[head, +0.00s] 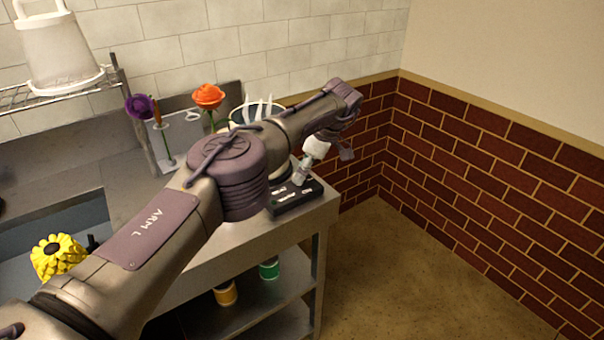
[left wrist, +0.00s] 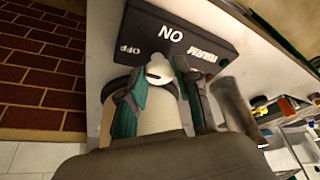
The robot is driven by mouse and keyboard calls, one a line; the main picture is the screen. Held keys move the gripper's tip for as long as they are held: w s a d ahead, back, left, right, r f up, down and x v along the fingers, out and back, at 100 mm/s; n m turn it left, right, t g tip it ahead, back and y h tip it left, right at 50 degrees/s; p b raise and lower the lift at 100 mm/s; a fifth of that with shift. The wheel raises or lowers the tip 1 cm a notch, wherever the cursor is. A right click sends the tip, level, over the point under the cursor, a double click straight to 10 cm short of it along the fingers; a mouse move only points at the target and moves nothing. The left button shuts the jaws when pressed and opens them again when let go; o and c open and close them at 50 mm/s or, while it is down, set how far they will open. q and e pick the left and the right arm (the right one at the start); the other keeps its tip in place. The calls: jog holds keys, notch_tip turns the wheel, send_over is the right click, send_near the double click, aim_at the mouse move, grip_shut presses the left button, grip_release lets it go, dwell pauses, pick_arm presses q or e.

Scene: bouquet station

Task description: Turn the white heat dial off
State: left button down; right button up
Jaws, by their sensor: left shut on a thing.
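The white heat dial (left wrist: 158,69) sits on a black control box (left wrist: 205,32) marked OFF, ON and WARM. In the left wrist view, the fingers of my left gripper (left wrist: 165,80) are closed around the dial, one on each side. Where the dial points is not clear. In the head view, my left arm reaches over the counter. The left gripper (head: 301,175) points down at the black box (head: 296,197) near the counter's right end, and the dial is hidden there. My right gripper is not in view.
A dark-rimmed pot (head: 258,108) with white sticks stands behind my arm. An orange flower (head: 208,96) and a purple flower (head: 139,106) stand at the back. A yellow flower (head: 58,256) is at lower left. Yellow (head: 225,293) and green (head: 269,269) containers sit on the lower shelf.

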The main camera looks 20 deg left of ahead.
pick_arm(q)
jog(key=shift+w+n+b, duration=0.1)
jog(key=shift+n+b, duration=0.25)
jog(key=shift+n, duration=0.05)
dwell(0.4)
jog(key=c, duration=0.8)
grip_release()
